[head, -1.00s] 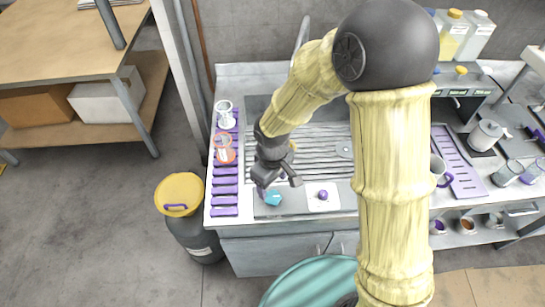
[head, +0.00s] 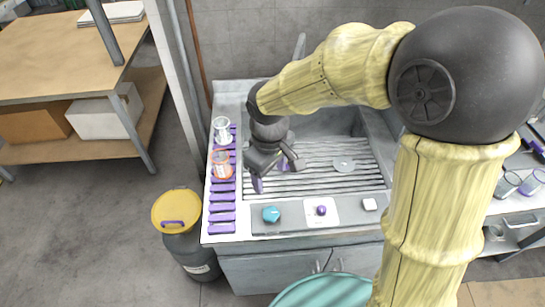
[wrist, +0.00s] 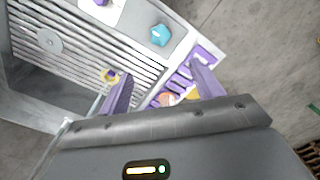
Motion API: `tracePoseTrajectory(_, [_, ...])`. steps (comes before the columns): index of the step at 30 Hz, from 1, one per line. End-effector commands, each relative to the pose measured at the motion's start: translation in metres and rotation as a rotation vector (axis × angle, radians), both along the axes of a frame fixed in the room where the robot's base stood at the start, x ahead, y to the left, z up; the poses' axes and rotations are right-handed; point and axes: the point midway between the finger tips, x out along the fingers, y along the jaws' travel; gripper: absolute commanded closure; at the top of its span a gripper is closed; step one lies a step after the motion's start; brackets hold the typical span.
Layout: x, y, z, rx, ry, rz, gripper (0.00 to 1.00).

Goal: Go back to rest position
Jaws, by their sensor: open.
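My gripper (head: 276,172) hangs over the left part of the ribbed sink top, on my yellow arm. Its two purple-tipped fingers stand apart, and I see nothing held between them. In the wrist view the open fingers (wrist: 162,85) show the counter beyond them, with a clear gap. A small yellow-brown ring (wrist: 110,76) lies past the left fingertip, partly hidden by it.
A purple slatted rack (head: 222,207) runs along the counter's left edge, with a clear glass (head: 222,131) and an orange-marked glass (head: 222,166). A teal knob (head: 271,214) and a purple knob (head: 321,210) sit at the front. A yellow-lidded bin (head: 176,208) stands left.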

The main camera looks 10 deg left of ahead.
Motion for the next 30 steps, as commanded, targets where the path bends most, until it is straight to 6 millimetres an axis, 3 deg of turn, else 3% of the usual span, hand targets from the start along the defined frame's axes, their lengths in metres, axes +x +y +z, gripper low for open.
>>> tracePoseTrajectory(8, [0.002, -0.008, -0.001, 0.001, -0.005, -0.029, 0.34])
tracePoseTrajectory(11, [0.006, -0.035, -0.003, 0.008, -0.024, -0.135, 0.34])
tracePoseTrajectory(16, [0.006, -0.121, -0.010, 0.044, -0.093, -0.499, 0.34])
tracePoseTrajectory(18, [-0.002, -0.159, -0.013, 0.066, -0.130, -0.676, 0.34])
tracePoseTrajectory(21, [-0.016, -0.201, -0.017, 0.096, -0.176, -0.889, 0.34])
tracePoseTrajectory(25, [-0.027, -0.225, -0.019, 0.118, -0.208, -1.026, 0.34])
tracePoseTrajectory(30, [-0.028, -0.227, -0.020, 0.121, -0.211, -1.038, 0.34])
